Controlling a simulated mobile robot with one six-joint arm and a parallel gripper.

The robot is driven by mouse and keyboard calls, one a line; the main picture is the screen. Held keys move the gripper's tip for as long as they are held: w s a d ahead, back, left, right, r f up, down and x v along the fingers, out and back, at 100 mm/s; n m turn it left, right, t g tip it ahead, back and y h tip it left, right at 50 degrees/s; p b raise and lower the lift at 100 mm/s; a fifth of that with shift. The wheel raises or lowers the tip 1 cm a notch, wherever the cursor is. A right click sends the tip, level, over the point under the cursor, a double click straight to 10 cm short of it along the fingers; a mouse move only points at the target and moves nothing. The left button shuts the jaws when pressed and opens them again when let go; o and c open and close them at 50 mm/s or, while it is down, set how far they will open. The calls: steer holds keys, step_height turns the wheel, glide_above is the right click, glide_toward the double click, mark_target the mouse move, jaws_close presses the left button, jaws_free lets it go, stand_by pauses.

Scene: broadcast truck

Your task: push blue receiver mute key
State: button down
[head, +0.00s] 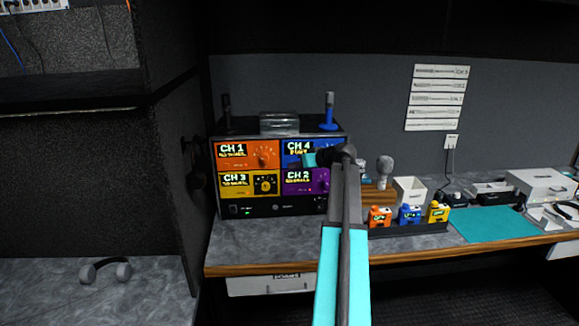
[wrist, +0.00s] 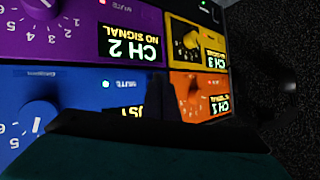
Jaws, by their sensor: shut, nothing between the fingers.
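The blue CH 4 receiver (head: 294,146) is the upper right panel of a four-receiver rack.
The orange CH 1 (head: 235,149), yellow CH 3 (head: 236,185) and purple CH 2 (head: 296,176) receivers adjoin it. Antennas, one blue (head: 329,110), stand on top. Small orange, blue and yellow packs (head: 438,212) sit on the desk at right. Headphones (head: 105,270) lie at left.

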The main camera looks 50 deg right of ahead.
steer(key=shift+w+d, duration=0.1)
stand_by(0.4)
steer(key=shift+s+a+b, duration=0.4)
steer(key=shift+s, duration=0.05)
steer(key=s+a, duration=0.2)
steer(key=s+a+b, duration=0.1)
steer(key=s, duration=0.1)
steer(key=shift+s+a, duration=0.3)
steer(key=shift+a, duration=0.1)
stand_by(0.6)
steer(key=shift+s, duration=0.15)
stand_by(0.3)
